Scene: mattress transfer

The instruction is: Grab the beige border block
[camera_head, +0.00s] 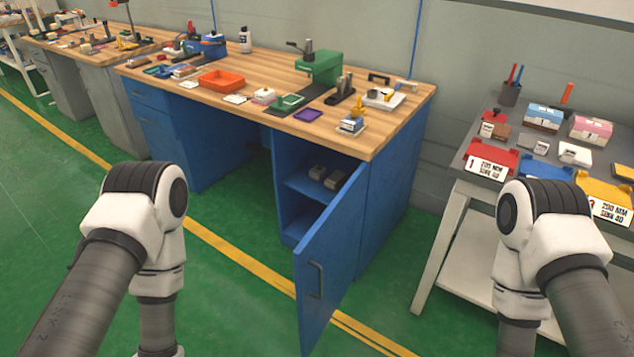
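I cannot pick out a beige border block with certainty. Several small blocks stand on the wooden-topped workbench (265,62), among them a pale pinkish block (264,95) near its front edge. Two small greyish blocks (334,179) lie on the shelf inside the open blue cabinet under the bench. Both of my arms come in from the bottom corners and bend downward at the elbow. My left and right grippers are below the picture, so their state is hidden.
The blue cabinet door (330,262) hangs open toward me between my arms. A grey side table (480,118) at right holds red, blue and yellow bins. An orange tray (221,80) and green machine (320,67) stand on the bench. Green floor at left is clear.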

